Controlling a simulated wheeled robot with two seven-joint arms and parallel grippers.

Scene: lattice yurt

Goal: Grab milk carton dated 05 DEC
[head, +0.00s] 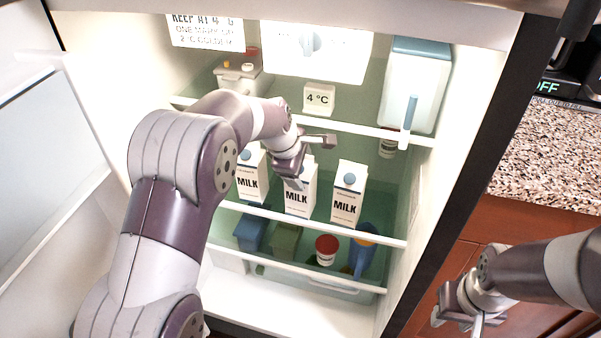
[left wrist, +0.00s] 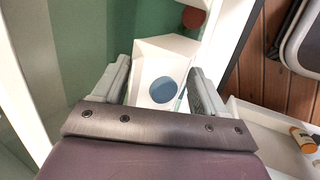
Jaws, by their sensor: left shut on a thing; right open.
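Three white milk cartons with blue caps stand on a fridge shelf: the left carton (head: 251,178), the middle carton (head: 299,198) and the right carton (head: 347,196). Each reads MILK; the date print is too small to read. My left gripper (head: 297,180) is at the top of the middle carton and shut on it. In the left wrist view, the carton's top and blue cap (left wrist: 163,90) lie between the two fingers. My right gripper (head: 462,318) is open and empty, outside the fridge at the lower right.
A shelf rail (head: 310,223) runs in front of the cartons. Below are a red-lidded tub (head: 326,249) and a blue jug (head: 362,252). Above stand a water container (head: 415,85) and a 4 °C display (head: 318,98). The open fridge door (head: 45,160) is at left, a counter (head: 545,155) at right.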

